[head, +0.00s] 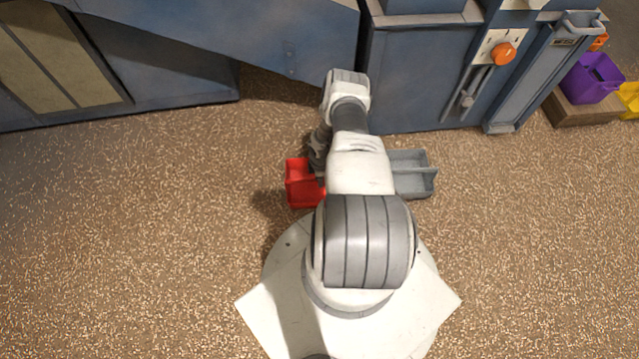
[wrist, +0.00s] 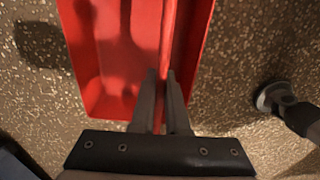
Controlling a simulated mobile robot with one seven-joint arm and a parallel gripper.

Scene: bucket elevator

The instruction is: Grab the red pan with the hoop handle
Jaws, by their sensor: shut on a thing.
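The red pan (head: 298,187) shows in the head view just left of my arm, over the brown speckled floor. My arm hides its right part. In the wrist view the red pan (wrist: 115,55) fills the upper middle, with its open inside facing the camera. A thin red bar, the hoop handle (wrist: 169,35), runs across it toward my fingers. My gripper (wrist: 164,80) is shut on this handle, with one finger on each side of the bar. In the head view my gripper (head: 318,160) is partly hidden by my arm.
A grey bin (head: 415,175) stands on the floor right of my arm. Blue-grey machinery (head: 420,75) with an orange knob (head: 503,53) stands behind. A purple bin (head: 592,78) sits on a wooden block at far right. The floor at left is clear.

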